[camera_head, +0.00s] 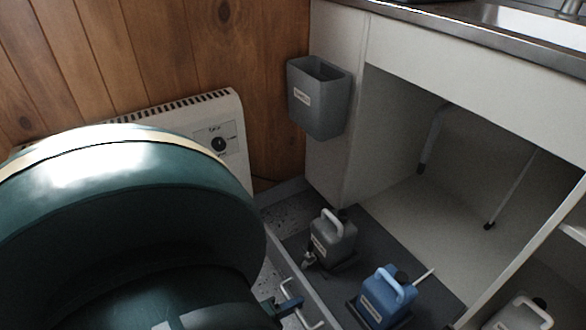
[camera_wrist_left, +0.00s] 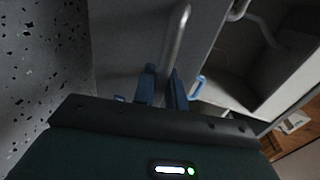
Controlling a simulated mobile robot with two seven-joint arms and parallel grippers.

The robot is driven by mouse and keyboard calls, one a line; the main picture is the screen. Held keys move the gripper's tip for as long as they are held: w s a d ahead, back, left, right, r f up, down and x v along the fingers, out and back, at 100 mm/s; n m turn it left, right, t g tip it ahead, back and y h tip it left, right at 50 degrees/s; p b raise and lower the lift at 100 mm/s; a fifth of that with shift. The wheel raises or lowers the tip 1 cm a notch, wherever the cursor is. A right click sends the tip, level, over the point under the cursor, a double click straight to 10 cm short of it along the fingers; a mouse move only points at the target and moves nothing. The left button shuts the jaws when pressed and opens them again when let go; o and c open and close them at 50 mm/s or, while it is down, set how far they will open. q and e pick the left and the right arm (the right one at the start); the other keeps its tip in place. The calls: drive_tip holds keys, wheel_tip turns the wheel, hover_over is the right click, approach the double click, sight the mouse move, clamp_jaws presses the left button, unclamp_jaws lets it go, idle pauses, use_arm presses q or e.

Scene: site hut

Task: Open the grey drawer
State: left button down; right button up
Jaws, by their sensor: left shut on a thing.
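The grey drawer (camera_head: 281,252) stands low in front of the white cabinet, pulled out at least partly. Its front panel (camera_wrist_left: 122,40) fills the middle of the left wrist view. A metal bar handle (camera_wrist_left: 176,38) is on that front; part of it shows in the head view (camera_head: 311,318). My left gripper (camera_head: 283,304) is at the handle. In the left wrist view its blue fingers (camera_wrist_left: 163,88) are shut on the bar, one on each side. My dark green arm covers the lower left of the head view. My right gripper is not in view.
A grey canister (camera_head: 334,240) and a blue canister (camera_head: 384,297) stand behind the drawer front. A grey bin (camera_head: 318,98) hangs on the cabinet side. A white heater (camera_head: 196,118) is against the wooden wall. Speckled floor (camera_wrist_left: 42,75) lies before the drawer.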

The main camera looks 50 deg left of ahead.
use_arm(q)
drive_tip(key=shift+s+a, duration=0.1)
drive_tip(key=shift+s, duration=0.05)
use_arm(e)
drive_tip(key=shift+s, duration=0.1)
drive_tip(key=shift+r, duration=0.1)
use_arm(q)
drive_tip(key=c, duration=1.5)
unclamp_jaws()
